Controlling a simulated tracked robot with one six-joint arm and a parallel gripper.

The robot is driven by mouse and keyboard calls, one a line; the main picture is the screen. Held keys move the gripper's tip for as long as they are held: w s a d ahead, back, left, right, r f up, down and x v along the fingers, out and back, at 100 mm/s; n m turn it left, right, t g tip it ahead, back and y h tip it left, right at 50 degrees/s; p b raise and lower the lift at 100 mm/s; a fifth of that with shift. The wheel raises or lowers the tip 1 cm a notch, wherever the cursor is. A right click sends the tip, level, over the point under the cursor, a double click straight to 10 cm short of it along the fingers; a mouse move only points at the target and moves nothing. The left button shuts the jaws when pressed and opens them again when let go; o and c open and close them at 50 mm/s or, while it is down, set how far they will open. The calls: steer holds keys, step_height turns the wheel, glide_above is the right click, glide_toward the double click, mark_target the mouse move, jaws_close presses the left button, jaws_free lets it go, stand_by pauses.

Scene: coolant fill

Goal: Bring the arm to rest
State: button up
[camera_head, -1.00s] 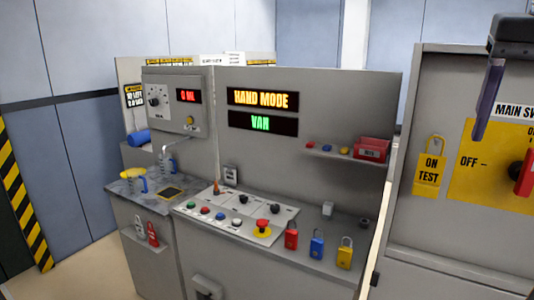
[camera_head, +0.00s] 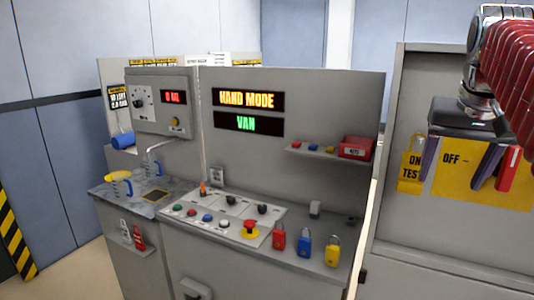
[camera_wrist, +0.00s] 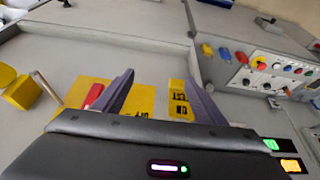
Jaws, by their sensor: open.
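My gripper (camera_head: 458,160) hangs at the right of the head view, in front of the grey cabinet with the main switch. Its two dark purple fingers are apart and nothing is between them. A yellow "ON TEST" tag (camera_head: 409,172) hangs on the cabinet, just left of the gripper. The red switch handle (camera_head: 508,170) is partly hidden behind a finger. It also shows in the wrist view (camera_wrist: 93,96).
Left of the cabinet stands a control desk (camera_head: 330,250) with push buttons and red, blue and yellow padlocks (camera_head: 305,243). A shelf above it holds a red box (camera_head: 357,148). The lit signs (camera_head: 248,101) read "HAND MODE" and "VAN". Open space lies in front of the cabinet.

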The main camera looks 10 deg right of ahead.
steer(key=s+a+f+n+y, duration=0.1)
steer(key=s+a+f+n, duration=0.2)
steer(key=a+f, duration=0.9)
steer(key=s+a+f+n+t+y, duration=0.1)
steer(key=s+a+f+n, duration=0.2)
steer(key=s+a+f, duration=0.4)
steer(key=a+f, duration=0.6)
steer(key=f, duration=0.1)
steer(key=shift+s+f+t+y, duration=0.15)
steer(key=shift+f+t+y, duration=0.15)
steer(key=shift+f, duration=0.05)
stand_by(1.2)
